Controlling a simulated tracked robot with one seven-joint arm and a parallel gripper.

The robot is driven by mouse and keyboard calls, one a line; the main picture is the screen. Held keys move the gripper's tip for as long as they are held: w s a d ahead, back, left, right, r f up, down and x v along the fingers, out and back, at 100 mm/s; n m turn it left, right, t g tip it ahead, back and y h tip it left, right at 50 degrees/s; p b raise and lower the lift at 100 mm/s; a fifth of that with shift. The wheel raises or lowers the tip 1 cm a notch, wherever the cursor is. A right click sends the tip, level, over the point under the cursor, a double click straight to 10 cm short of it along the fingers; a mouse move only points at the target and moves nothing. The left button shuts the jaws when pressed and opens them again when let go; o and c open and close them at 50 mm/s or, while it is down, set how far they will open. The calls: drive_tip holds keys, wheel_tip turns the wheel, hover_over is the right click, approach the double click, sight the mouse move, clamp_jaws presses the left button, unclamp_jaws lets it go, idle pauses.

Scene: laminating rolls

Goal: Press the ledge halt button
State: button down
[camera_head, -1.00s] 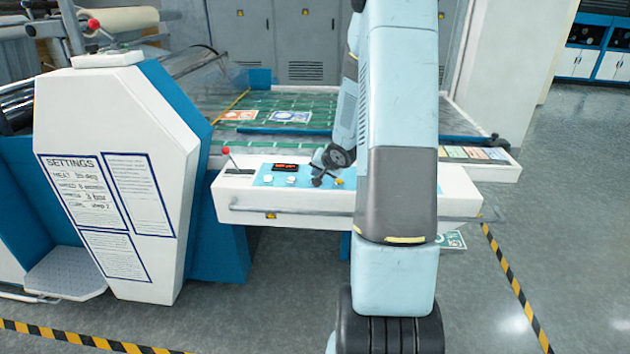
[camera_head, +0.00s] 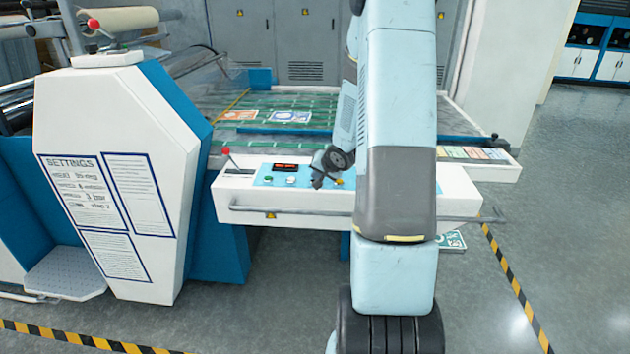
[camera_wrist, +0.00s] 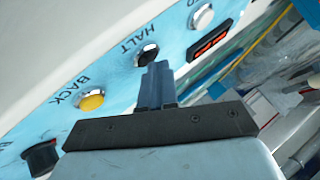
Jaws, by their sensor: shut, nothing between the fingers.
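The halt button (camera_wrist: 146,57) is a small round button with a dark face, beside the printed word HALT on the blue panel in the wrist view. My gripper (camera_wrist: 157,70) is shut and empty, its fingertips overlapping the button's lower right edge in the picture. I cannot tell whether they touch it. In the head view my gripper (camera_head: 317,183) points down at the ledge panel (camera_head: 258,182), between a white button and a yellow one, and hides the halt button there.
The yellow BACK button (camera_wrist: 91,101) and a dark knob (camera_wrist: 41,157) lie on one side of the halt button. A white button (camera_wrist: 201,18) and a red-lit display (camera_wrist: 208,41) lie on the other. A red-tipped lever (camera_head: 226,152) stands at the ledge's left end. A rail (camera_head: 300,211) runs along its front.

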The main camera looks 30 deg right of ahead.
drive_tip(key=shift+r, duration=0.85)
drive_tip(key=shift+r, duration=0.15)
drive_tip(key=shift+r, duration=2.35)
